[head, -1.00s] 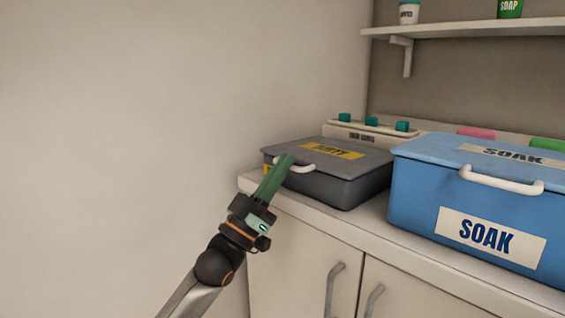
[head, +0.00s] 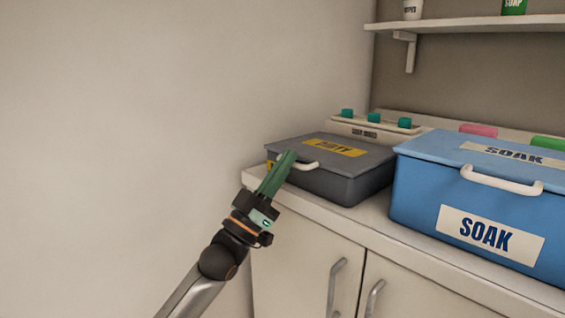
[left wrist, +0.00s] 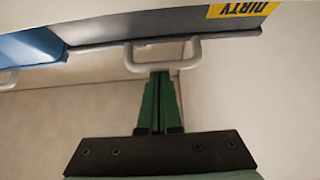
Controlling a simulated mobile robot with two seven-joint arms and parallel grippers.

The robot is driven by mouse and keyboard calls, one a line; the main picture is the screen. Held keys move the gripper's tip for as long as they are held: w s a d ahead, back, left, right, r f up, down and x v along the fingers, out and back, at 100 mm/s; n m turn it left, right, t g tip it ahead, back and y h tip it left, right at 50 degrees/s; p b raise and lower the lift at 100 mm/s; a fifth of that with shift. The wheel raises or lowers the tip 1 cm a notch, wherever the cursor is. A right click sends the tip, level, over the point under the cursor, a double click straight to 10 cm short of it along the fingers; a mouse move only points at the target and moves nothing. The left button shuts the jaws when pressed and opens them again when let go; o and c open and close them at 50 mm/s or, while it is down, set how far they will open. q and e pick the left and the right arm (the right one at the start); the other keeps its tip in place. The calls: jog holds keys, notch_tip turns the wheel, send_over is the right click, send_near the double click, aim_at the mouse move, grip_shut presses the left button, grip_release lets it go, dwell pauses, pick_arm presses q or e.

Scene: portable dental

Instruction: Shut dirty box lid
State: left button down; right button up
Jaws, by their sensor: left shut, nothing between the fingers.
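The dirty box (head: 345,185) is a dark grey box on the counter, with a yellow label on its lid (head: 370,152). The lid lies flat over the box in the head view. A white handle (head: 312,167) sticks out from the lid's front edge; it also shows in the left wrist view (left wrist: 165,68). My left gripper (head: 289,156) has green fingers, shut and empty, in front of the handle's left end. In the left wrist view its fingertips (left wrist: 160,75) are at the handle's bar; whether they touch cannot be told. My right gripper is out of view.
A blue SOAK box (head: 405,205) with a white handle stands close on the right. A panel with teal knobs (head: 372,128) is behind the dirty box. A wall shelf (head: 470,25) hangs above. Cabinet doors (head: 300,255) are below the counter (head: 375,222).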

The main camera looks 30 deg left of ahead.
pick_arm(q)
notch_tip(320, 180, up, 4)
jog(key=p, duration=0.3)
jog(key=b+v, duration=0.1)
jog(key=v, duration=1)
jog(key=shift+w+f, duration=0.3)
jog(key=shift+f, duration=0.15)
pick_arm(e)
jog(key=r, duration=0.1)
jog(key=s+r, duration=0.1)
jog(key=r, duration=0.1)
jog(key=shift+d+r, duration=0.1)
pick_arm(q)
jog(key=shift+d, duration=0.1)
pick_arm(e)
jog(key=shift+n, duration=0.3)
